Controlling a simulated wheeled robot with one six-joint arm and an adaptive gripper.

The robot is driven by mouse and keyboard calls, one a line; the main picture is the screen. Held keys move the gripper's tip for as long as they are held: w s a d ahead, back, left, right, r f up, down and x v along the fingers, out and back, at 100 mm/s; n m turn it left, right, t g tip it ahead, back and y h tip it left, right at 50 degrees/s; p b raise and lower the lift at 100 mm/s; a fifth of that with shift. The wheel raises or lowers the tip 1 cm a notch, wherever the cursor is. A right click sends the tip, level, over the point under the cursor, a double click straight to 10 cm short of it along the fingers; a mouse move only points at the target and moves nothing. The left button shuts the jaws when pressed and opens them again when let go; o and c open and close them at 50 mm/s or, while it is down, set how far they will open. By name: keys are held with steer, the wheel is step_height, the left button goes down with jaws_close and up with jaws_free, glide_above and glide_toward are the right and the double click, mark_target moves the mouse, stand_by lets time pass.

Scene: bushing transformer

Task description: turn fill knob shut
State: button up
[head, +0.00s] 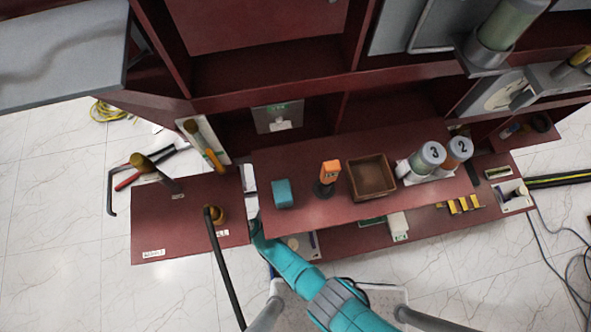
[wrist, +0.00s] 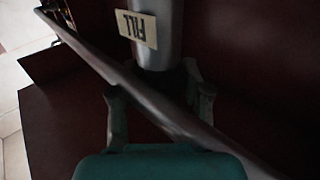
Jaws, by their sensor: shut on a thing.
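In the wrist view a grey cylinder (wrist: 160,50) carries a pale tag reading FILL (wrist: 137,28), upside down in the picture. The dark fill knob (wrist: 165,84) sits at the cylinder's lower end, in shadow. My gripper (wrist: 161,98) has one finger on each side of it and is shut on it. A long grey rod crosses the view and hides part of the knob. The knob's turned angle cannot be told. In the head view my teal arm (head: 295,268) reaches to the shelf's left front edge; the fingers and knob are hidden there.
The long rod (wrist: 120,75) runs diagonally close by the fingers. In the head view a dark hose (head: 226,270) hangs left of my arm. The red shelf (head: 300,220) holds a teal block (head: 282,193), an orange-topped tool (head: 329,176) and a brown tray (head: 371,158).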

steer(key=o, duration=1.2)
steer(key=shift+v, duration=3.7)
